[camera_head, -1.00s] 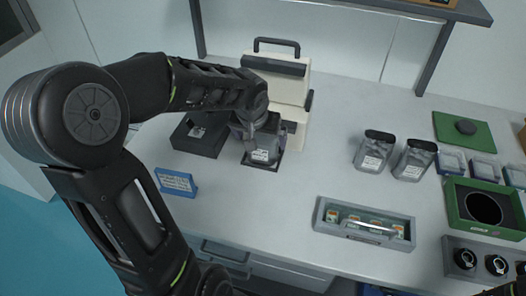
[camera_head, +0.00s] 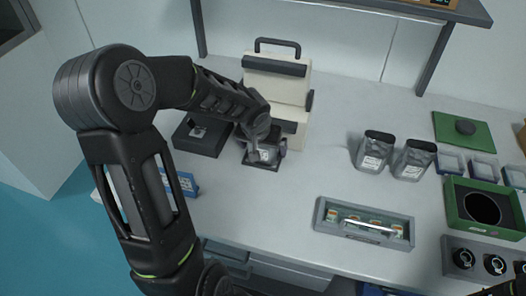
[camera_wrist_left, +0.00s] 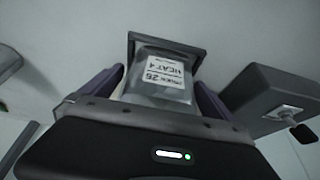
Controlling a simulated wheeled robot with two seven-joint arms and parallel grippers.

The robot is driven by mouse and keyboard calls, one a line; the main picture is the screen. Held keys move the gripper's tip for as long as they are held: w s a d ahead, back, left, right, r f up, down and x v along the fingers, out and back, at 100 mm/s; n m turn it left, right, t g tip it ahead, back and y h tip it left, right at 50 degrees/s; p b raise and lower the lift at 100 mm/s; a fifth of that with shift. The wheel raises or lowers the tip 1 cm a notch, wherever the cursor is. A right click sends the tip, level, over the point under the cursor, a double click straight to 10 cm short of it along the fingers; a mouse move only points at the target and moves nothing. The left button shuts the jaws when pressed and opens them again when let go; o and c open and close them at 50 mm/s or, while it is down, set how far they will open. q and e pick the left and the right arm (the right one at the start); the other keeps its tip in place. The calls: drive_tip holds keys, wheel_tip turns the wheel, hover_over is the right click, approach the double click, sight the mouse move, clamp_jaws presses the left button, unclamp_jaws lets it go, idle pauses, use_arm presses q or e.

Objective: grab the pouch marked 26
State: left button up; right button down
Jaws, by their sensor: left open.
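The pouch marked 26 (camera_head: 267,154) is grey with a white label. It sits on a small dark plate (camera_head: 259,167) in front of a cream machine. In the left wrist view the pouch (camera_wrist_left: 160,80) shows its label upside down, with 26 and "HEAT 4" readable. My left gripper (camera_head: 262,143) is at the pouch, covering its upper part in the head view. Its purple fingers (camera_wrist_left: 157,84) stand open on either side of the pouch, with no clear grip on it.
The cream machine (camera_head: 277,82) stands close behind. A dark box (camera_head: 201,138) is left of the pouch and a blue sign (camera_head: 187,184) nearer the front. A grey tray (camera_head: 364,224) lies in front.

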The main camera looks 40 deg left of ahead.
idle(0.5)
use_arm(q)
drive_tip(key=c, duration=1.7)
drive_tip(key=shift+r, duration=0.15)
wheel_tip(320, 180, up, 18)
drive_tip(key=b, duration=0.1)
idle(0.5)
